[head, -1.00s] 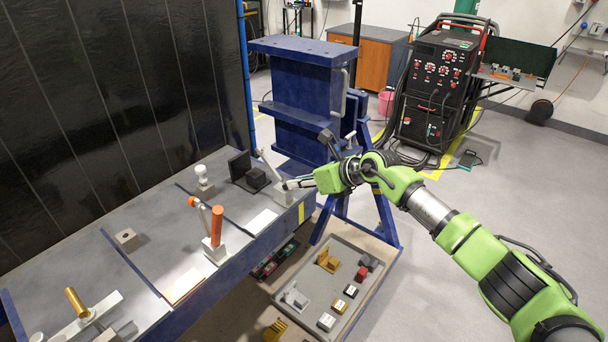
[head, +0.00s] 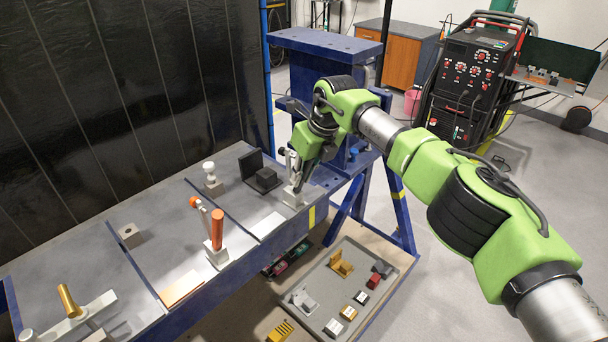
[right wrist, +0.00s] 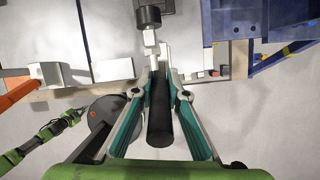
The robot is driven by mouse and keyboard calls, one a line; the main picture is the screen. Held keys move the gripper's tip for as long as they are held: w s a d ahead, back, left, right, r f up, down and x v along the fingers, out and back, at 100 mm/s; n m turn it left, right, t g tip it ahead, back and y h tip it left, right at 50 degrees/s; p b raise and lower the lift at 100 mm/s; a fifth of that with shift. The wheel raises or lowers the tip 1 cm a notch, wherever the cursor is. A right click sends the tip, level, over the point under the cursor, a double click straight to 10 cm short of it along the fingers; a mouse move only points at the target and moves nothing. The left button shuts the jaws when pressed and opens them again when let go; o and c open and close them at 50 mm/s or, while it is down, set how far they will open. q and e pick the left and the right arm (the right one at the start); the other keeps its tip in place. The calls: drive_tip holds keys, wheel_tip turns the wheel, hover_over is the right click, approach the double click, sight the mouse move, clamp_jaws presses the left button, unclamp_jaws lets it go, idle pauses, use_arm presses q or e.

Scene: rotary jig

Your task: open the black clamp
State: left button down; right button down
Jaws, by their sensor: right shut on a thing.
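The black clamp stands at the right end of the bench; its pale base (head: 293,199) shows in the head view below my gripper. My right gripper (head: 295,178) points down at the clamp and hides much of its upper part. In the right wrist view the black handle (right wrist: 160,120) lies between the two fingers of my right gripper (right wrist: 160,76), which is shut on it. The clamp's arm runs on from the handle to a black tip (right wrist: 148,17).
A black angled block (head: 265,180) stands left of the clamp. An orange-handled clamp (head: 217,231) and a gold-handled clamp (head: 70,300) stand farther along the bench (head: 150,265). A grey tray (head: 318,323) with small parts lies low in front. A blue stand (head: 318,67) rises behind my arm.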

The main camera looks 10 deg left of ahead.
drive_tip(key=shift+f, duration=0.1)
idle(0.4)
drive_tip(key=c, duration=2)
unclamp_jaws()
drive_tip(key=shift+w, duration=0.1)
drive_tip(key=shift+o, duration=0.2)
drive_tip(key=v, duration=1.2)
drive_tip(key=shift+a, duration=0.1)
drive_tip(key=shift+w, duration=0.1)
